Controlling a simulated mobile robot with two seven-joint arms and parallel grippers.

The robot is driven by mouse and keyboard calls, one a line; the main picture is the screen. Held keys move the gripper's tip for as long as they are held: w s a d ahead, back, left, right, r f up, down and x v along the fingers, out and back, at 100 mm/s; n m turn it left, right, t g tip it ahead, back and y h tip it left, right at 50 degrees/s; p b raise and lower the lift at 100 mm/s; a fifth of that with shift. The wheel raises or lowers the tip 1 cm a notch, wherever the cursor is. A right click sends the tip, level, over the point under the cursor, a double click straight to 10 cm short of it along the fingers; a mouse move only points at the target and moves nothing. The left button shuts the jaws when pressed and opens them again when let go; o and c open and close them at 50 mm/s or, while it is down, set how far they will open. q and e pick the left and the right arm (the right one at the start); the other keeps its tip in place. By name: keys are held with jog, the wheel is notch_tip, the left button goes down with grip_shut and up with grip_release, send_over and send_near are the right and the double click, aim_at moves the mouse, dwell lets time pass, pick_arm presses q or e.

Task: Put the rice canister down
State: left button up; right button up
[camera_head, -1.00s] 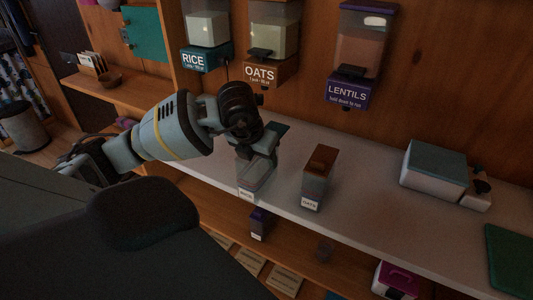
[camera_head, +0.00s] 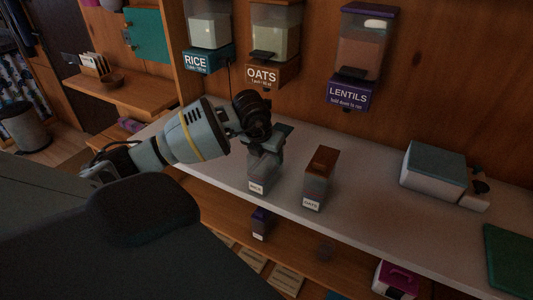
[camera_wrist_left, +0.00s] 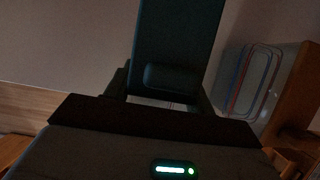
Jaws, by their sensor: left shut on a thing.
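The rice canister (camera_head: 262,175) is a clear box with a dark teal lid and a white label on its lower front. My left gripper (camera_head: 268,146) is shut on its top from above and behind. The canister looks upright over the white counter (camera_head: 365,215), close to its front edge. I cannot tell whether its base touches the counter. In the left wrist view the teal lid (camera_wrist_left: 178,45) fills the top middle and hides the canister's body. My right gripper is not in view.
The oats canister (camera_head: 318,178), with a brown lid, stands just right of the rice canister. Wall dispensers for rice (camera_head: 208,30), oats (camera_head: 275,35) and lentils (camera_head: 362,50) hang behind. A white box with a teal top (camera_head: 435,172) stands farther right. A lower shelf holds a small purple-lidded canister (camera_head: 260,224).

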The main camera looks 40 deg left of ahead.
pick_arm(q)
jog(key=shift+f, duration=0.15)
jog(key=o, duration=1.1)
jog(key=v, duration=1.2)
jog(key=shift+o, duration=0.3)
